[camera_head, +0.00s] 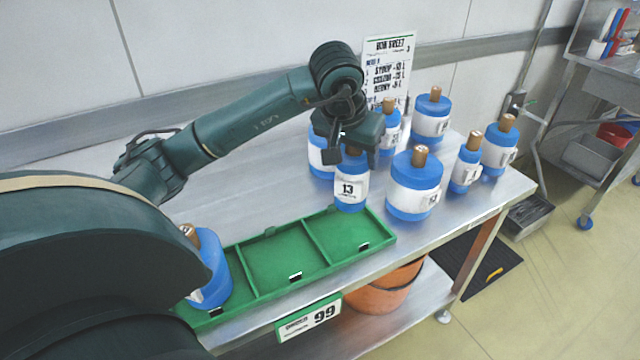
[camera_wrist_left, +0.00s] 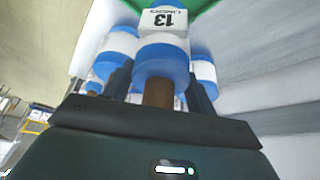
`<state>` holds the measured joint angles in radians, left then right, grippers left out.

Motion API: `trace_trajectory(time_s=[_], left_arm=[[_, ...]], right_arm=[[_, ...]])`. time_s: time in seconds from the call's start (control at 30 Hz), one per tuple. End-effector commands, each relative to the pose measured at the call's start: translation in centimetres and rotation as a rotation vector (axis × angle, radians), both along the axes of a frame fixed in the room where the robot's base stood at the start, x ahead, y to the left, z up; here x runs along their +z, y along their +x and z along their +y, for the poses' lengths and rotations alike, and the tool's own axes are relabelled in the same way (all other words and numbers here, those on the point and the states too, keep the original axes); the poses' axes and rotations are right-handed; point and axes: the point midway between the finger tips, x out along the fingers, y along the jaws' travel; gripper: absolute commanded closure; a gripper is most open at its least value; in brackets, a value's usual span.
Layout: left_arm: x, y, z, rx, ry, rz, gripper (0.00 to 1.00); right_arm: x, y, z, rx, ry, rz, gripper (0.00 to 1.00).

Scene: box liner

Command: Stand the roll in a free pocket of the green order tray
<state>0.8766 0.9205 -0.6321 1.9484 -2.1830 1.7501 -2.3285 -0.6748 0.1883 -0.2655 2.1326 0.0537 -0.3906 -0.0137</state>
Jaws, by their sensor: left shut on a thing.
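My left gripper (camera_head: 352,146) is shut on a blue and white roll labelled 13 (camera_head: 351,188), gripping its brown core from above. The roll hangs upright near the back right of the green order tray (camera_head: 275,262); the exact gap beneath is unclear. In the left wrist view the roll (camera_wrist_left: 161,55) sits between the fingers, with a strip of green tray (camera_wrist_left: 205,6) beyond. The tray's middle and right pockets look empty. Another blue roll (camera_head: 212,270) stands in its left part, partly hidden by a dark green arm link. My right gripper is not in view.
Several similar rolls, such as a wide one (camera_head: 414,184), stand close on the right of the steel table (camera_head: 480,205). A printed order sign (camera_head: 388,62) stands behind them. A 99 tag (camera_head: 309,317) is at the front edge. An orange bin (camera_head: 380,290) is below.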

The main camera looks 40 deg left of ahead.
Motion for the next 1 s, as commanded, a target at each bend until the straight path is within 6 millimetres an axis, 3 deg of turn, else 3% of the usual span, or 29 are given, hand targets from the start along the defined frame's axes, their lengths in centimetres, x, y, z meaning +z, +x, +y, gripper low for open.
trace_trajectory(time_s=[0.1,0.53,1.0], left_arm=[[-2.5,-0.1,0.0,0.0,0.0,0.005,0.93],[-7.9,-0.1,0.0,0.001,-0.001,0.003,0.93],[-9.1,0.0,0.0,0.0,0.001,-0.002,0.93]], right_arm=[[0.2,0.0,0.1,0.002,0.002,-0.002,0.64],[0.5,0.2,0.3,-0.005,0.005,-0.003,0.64],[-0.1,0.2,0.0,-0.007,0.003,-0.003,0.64]])
